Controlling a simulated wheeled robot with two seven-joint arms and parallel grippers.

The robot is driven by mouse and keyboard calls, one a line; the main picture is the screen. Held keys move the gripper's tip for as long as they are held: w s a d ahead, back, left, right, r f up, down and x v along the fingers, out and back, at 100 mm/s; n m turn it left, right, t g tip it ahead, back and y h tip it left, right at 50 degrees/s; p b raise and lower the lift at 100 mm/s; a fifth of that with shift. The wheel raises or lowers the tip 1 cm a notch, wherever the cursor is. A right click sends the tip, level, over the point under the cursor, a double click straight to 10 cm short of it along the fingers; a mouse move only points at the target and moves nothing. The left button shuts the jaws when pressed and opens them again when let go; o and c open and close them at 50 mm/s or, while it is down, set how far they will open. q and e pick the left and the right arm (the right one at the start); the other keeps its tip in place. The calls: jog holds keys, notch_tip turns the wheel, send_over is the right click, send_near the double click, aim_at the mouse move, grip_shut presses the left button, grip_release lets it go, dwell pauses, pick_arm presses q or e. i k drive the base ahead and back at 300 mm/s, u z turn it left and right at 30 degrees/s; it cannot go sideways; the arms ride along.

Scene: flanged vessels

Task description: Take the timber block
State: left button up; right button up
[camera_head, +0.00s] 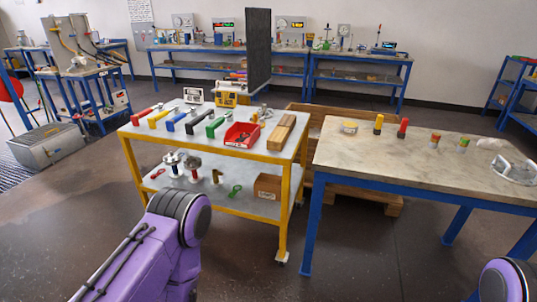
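The timber block (281,133) is a long, light-brown piece. It lies on the top of the yellow-framed cart (217,159), near the cart's right edge, just right of a red bin. Neither gripper shows in the head view. Only a purple link of my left arm shows at the bottom left, and a small part of my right arm at the bottom right corner. Both arms appear well short of the block.
Several coloured-handled tools lie left of the red bin (242,135). A dark upright panel (258,50) stands behind the cart. A blue-framed table (400,160) with small coloured items stands close on the right, a narrow gap between. Floor in front is clear.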

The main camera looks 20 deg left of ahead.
aim_at(276, 142)
jog(key=z, duration=0.6)
jog(key=k, duration=0.15)
jog(key=u, duration=1.4)
jog(key=i, duration=0.85)
jog(key=z, duration=0.1)
